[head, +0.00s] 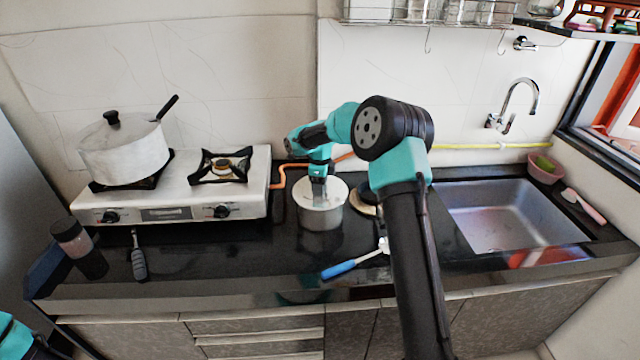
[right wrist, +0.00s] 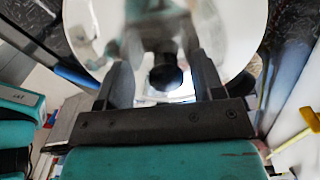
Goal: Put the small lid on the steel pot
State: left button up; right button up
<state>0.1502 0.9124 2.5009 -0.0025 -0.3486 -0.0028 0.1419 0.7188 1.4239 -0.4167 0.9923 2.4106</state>
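The steel pot (head: 321,219) stands on the dark counter right of the stove. The shiny round small lid (head: 335,188) lies across its top and looks about level; I cannot tell if it is fully seated. My right gripper (head: 319,198) is over the lid, pointing down. In the right wrist view, the lid (right wrist: 225,35) fills the top, and its black knob (right wrist: 167,78) lies between the two spread fingers (right wrist: 162,82), with gaps on both sides. Only a teal part of my left arm shows at the lower left; its gripper is out of view.
A white stove (head: 180,190) with a large lidded white pot (head: 125,152) stands left. A round beige item (head: 364,197) is partly hidden behind my right arm. A blue-handled tool (head: 340,270) lies near the front. The sink (head: 510,215) is right.

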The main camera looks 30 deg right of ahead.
jog(key=shift+r, duration=0.1)
notch_tip(320, 180, up, 17)
jog(key=shift+r, duration=0.15)
dwell(0.7)
dwell(0.7)
